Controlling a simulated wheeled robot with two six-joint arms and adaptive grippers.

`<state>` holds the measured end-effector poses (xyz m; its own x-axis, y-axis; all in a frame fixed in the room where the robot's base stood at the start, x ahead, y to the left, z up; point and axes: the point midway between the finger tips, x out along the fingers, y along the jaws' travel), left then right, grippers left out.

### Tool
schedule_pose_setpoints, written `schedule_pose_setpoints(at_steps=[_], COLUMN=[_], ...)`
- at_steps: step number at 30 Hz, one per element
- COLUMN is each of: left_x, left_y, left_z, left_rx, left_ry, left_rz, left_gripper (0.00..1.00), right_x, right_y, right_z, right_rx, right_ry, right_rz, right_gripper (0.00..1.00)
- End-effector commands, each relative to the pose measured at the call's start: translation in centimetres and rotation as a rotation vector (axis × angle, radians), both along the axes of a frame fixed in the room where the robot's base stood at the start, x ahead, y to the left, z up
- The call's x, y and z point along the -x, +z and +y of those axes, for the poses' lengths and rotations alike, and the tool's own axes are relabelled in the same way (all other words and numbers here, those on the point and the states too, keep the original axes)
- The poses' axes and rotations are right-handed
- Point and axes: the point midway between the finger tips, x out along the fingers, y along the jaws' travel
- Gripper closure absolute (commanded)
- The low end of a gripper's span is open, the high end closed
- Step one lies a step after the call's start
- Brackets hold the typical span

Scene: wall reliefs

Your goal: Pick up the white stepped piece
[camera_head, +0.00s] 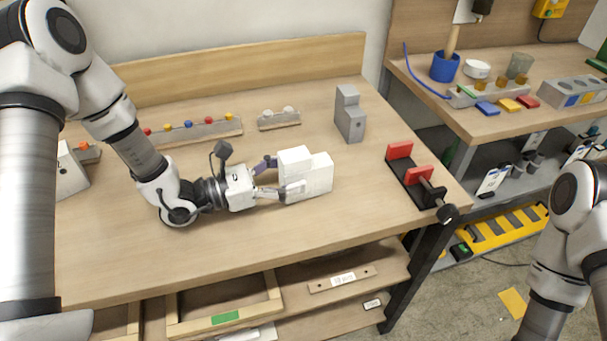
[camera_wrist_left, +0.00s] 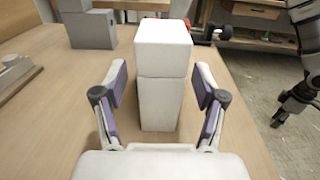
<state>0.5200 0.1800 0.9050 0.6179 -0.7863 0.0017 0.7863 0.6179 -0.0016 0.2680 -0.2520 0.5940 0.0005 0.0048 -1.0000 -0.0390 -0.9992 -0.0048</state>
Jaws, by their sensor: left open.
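The white stepped piece (camera_head: 318,178) stands on the wooden table, with a taller block and a lower step beside it in the head view. In the left wrist view the white stepped piece (camera_wrist_left: 162,90) is between the fingers of my left gripper. My left gripper (camera_head: 279,178) is open, with one finger on each side of the piece. In the left wrist view my left gripper (camera_wrist_left: 160,100) shows a gap between each purple pad and the piece. My right gripper is outside the head view; only part of my right arm shows.
A grey stepped block (camera_head: 350,118) stands behind and right of the piece. A red-jawed vise (camera_head: 410,180) sits at the table's right edge. A rack with coloured knobs (camera_head: 195,130) and a smaller holder (camera_head: 279,119) lie at the back. The table front is clear.

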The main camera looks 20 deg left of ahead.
Motion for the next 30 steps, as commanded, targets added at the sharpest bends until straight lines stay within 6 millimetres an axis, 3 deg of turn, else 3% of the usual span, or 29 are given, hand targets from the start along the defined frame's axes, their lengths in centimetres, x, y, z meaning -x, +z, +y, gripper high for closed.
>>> schedule_pose_setpoints(at_steps=[6,13,14,19,20,30], left_x=[-1.8,-1.9,-1.9,-1.9,-1.9,-1.9], left_y=[0.1,0.1,0.1,0.1,0.1,0.3], left_z=[-2.3,-2.5,-2.5,-2.4,-2.4,-2.4], left_rx=[-0.003,0.0,0.0,0.0,-0.001,0.0], left_ry=[-0.003,0.0,0.0,-0.001,-0.001,-0.001], left_rz=[0.0,-0.001,-0.001,-0.001,-0.001,-0.001], left_gripper=[0.29,0.29,0.36,0.96,1.0,1.0], right_x=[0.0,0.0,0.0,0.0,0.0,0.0], right_y=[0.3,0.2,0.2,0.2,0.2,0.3], right_z=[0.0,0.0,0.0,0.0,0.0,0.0], right_rx=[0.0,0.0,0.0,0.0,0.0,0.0], right_ry=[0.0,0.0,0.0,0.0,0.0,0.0], right_rz=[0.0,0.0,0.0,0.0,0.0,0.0], right_gripper=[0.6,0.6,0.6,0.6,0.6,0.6])
